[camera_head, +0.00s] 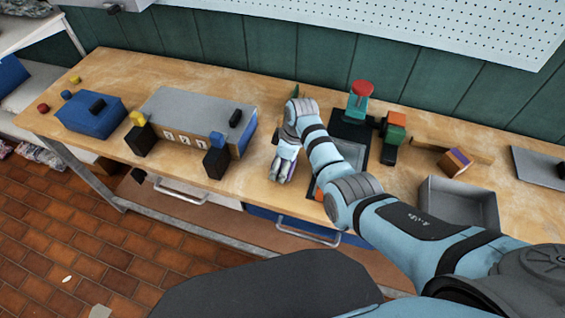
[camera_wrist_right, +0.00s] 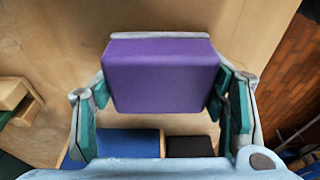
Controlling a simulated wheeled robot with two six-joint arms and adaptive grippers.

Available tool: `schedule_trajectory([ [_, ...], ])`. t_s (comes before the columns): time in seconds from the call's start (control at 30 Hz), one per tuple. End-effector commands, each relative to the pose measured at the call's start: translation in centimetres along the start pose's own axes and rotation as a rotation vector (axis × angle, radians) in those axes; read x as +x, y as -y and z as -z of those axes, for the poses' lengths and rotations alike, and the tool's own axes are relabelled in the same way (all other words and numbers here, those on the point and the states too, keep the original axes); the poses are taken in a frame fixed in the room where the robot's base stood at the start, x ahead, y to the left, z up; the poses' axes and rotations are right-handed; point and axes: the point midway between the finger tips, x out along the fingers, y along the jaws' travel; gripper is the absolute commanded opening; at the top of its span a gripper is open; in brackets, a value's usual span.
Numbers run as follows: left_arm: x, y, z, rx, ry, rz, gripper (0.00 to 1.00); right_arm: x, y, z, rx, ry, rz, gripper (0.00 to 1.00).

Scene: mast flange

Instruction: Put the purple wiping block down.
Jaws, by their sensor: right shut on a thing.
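The purple wiping block (camera_wrist_right: 160,75) fills the middle of the right wrist view, with a pale edge along its top side. My right gripper (camera_wrist_right: 160,98) has its teal-padded fingers on either side of the block and is shut on it. In the head view my right gripper (camera_head: 281,168) points down over the wooden workbench (camera_head: 262,100), right of the grey-topped box. The block is mostly hidden there by the gripper. I cannot tell whether it touches the bench. My left gripper is not in view.
A grey-topped box (camera_head: 195,108) with black blocks stands left of the gripper, and a blue box (camera_head: 90,117) farther left. Right are a red-topped teal piece (camera_head: 359,100), an orange-and-green piece (camera_head: 394,135), a purple-and-wood block (camera_head: 455,161) and a grey tray (camera_head: 458,204).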

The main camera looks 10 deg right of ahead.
Motion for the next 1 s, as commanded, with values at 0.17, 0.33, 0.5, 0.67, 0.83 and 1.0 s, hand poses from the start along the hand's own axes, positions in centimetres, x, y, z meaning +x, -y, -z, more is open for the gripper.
schedule_trajectory([
  [0.17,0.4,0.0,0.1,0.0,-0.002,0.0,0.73,0.6,0.0,-0.1,0.0,0.001,0.001,0.26],
  [0.33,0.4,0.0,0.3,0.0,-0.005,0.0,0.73,0.7,0.0,-0.2,0.0,0.001,0.0,0.81],
  [0.5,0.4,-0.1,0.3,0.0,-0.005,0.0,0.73,0.6,0.0,-0.1,0.0,0.001,0.0,0.86],
  [0.67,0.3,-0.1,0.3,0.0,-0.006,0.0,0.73,0.6,0.0,-0.1,0.0,0.0,0.0,0.86],
  [0.83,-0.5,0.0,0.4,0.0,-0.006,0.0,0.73,-0.7,0.0,0.2,0.0,-0.001,-0.002,0.86],
  [1.0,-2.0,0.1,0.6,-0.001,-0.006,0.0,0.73,-4.6,-0.1,0.2,0.001,-0.001,-0.003,0.86],
])
